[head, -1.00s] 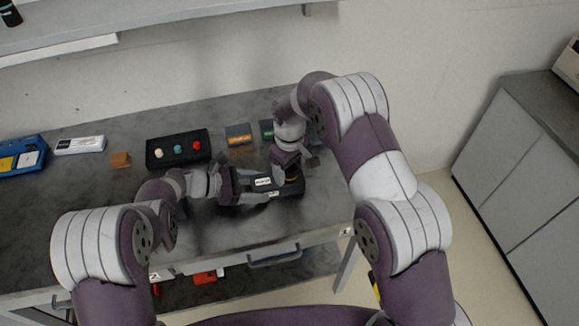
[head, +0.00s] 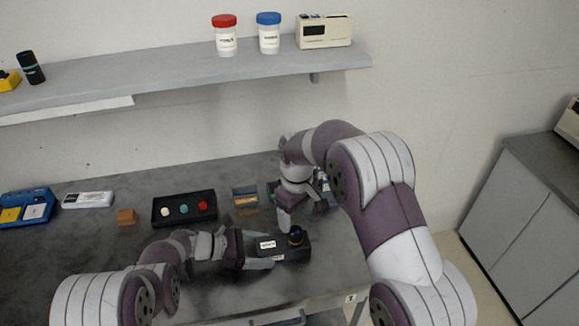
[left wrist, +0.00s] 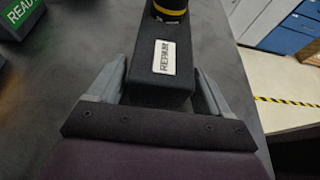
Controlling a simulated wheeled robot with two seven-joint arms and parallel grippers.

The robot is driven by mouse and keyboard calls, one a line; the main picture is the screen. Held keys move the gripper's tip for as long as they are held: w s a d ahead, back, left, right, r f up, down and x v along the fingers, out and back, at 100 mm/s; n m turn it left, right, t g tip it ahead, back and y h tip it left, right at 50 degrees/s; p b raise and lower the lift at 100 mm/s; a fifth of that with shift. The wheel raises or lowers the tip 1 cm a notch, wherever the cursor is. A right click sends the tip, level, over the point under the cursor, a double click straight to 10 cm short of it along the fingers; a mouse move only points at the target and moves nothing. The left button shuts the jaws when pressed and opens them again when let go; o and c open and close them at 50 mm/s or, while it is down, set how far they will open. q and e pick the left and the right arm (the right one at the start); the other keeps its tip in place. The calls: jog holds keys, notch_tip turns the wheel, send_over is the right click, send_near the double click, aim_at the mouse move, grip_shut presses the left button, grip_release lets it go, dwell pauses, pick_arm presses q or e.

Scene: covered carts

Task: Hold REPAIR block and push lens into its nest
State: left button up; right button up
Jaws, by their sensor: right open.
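The black REPAIR block (head: 292,252) lies on the dark grey bench; its white label also shows in the left wrist view (left wrist: 164,57). My left gripper (head: 254,250) is shut on the block's near end, with one finger along each side. The lens (head: 296,237), a dark cylinder with a yellow ring, stands upright at the block's far end. It is cut off by the top edge in the left wrist view (left wrist: 170,9). I cannot tell how deep it sits in its nest. My right gripper (head: 302,211) is open and empty, behind and apart from the lens.
A small label stand (head: 245,196) is behind my grippers. A shelf (head: 180,77) spans the wall above.

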pick_arm(q)
jog(key=shift+o, duration=1)
